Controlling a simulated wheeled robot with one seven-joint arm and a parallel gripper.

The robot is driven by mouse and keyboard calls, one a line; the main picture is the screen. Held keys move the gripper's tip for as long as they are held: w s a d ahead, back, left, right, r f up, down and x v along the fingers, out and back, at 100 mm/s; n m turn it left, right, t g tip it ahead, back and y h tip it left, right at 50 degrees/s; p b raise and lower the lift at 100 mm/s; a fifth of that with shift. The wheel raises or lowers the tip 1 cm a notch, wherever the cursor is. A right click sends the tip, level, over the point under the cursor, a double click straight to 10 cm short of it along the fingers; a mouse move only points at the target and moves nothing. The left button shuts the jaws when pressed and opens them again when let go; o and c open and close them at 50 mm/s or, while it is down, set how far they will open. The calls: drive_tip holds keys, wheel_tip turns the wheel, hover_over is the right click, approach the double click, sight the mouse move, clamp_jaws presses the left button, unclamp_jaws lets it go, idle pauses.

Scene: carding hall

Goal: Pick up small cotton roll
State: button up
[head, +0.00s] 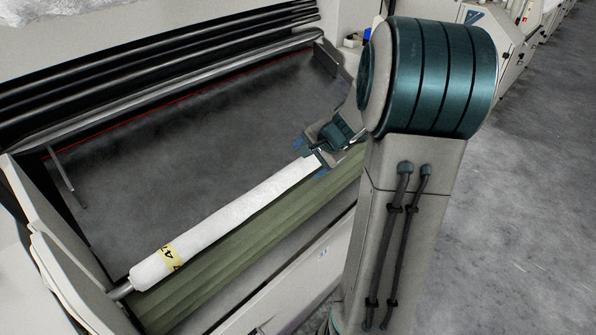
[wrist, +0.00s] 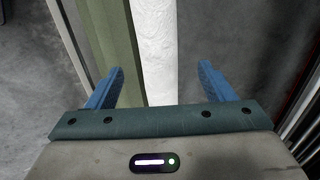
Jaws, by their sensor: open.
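The small cotton roll (head: 235,215) is a long white cylinder lying at a slant along the machine, with a yellow label (head: 171,257) near its lower left end and a metal shaft end sticking out there. Its upper right end is hidden behind my gripper and arm. In the wrist view the roll (wrist: 155,50) runs between the two blue fingers. My gripper (head: 320,160) is at the roll's upper right part in the head view. It is open, and in the wrist view (wrist: 160,82) gaps show between the roll and both fingers.
A green ribbed surface (head: 240,255) runs alongside the roll; it also shows in the wrist view (wrist: 108,45). Dark rollers (head: 150,65) line the machine's back. A pale side plate (head: 55,240) stands by the roll's left end. Grey floor (head: 530,200) is clear at right.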

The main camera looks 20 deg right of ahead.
sight(301, 166)
drive_tip(key=shift+x, duration=3.4)
drive_tip(key=shift+s, duration=0.15)
clamp_jaws()
drive_tip(key=shift+r, duration=0.1)
wheel_tip(301, 166, up, 28)
drive_tip(key=p, duration=0.4)
